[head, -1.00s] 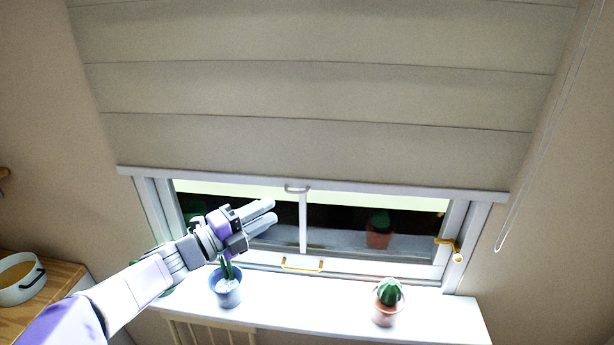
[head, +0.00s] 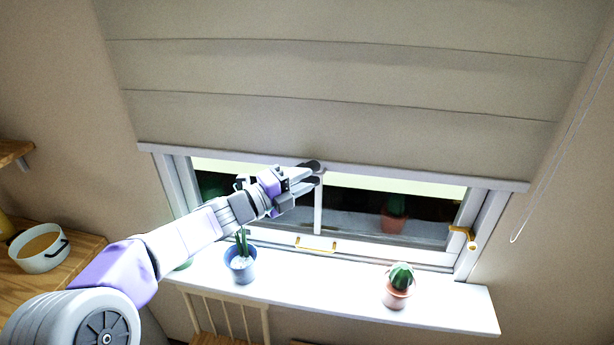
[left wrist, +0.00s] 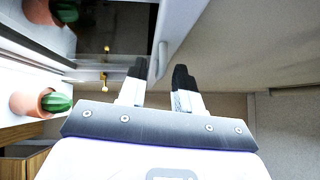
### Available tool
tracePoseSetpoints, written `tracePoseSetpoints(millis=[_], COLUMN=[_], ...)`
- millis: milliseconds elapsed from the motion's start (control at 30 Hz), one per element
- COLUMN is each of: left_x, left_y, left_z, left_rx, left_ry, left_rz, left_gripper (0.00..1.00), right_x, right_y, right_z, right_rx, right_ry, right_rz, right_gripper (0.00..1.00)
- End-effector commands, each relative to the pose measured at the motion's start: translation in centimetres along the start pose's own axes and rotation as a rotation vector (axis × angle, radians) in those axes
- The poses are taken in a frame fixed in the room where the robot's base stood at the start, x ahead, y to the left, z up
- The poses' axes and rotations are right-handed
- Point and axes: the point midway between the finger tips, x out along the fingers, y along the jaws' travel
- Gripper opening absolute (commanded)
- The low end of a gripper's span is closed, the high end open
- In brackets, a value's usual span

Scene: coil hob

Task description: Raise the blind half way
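The beige blind (head: 330,70) hangs over the upper window, with its pale bottom rail (head: 430,178) level across the frame. My left gripper (head: 317,174) is at the middle of the rail, where its fingers cover the small pull handle. In the left wrist view the two dark fingertips (left wrist: 160,80) stand apart, with the rail (left wrist: 183,30) just beyond them. My right gripper is not in view.
A blue plant pot (head: 241,268) stands on the white sill (head: 320,296) below my left arm. A potted cactus (head: 399,286) stands further right. A cord (head: 560,155) hangs right of the window. A white pot (head: 40,250) is on the wooden counter at left.

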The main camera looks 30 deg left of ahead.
Motion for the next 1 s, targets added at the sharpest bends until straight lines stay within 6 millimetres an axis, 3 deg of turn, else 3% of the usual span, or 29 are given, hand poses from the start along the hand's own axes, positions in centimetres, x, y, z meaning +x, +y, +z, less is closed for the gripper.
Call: tracePoseSetpoints(millis=[33,233,1000], left_x=[-0.02,-0.04,-0.06], left_y=[0.01,0.02,0.03], left_z=[0.0,0.0,0.01], left_rx=[0.0,-0.001,-0.001], left_ry=[0.0,0.0,0.0], left_rz=[0.0,0.0,0.001], left_gripper=[0.29,0.0,0.0], right_x=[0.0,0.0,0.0], right_y=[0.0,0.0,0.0], right_z=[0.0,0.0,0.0], right_rx=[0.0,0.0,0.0], right_ry=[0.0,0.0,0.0], right_rz=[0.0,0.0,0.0], right_gripper=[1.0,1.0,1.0])
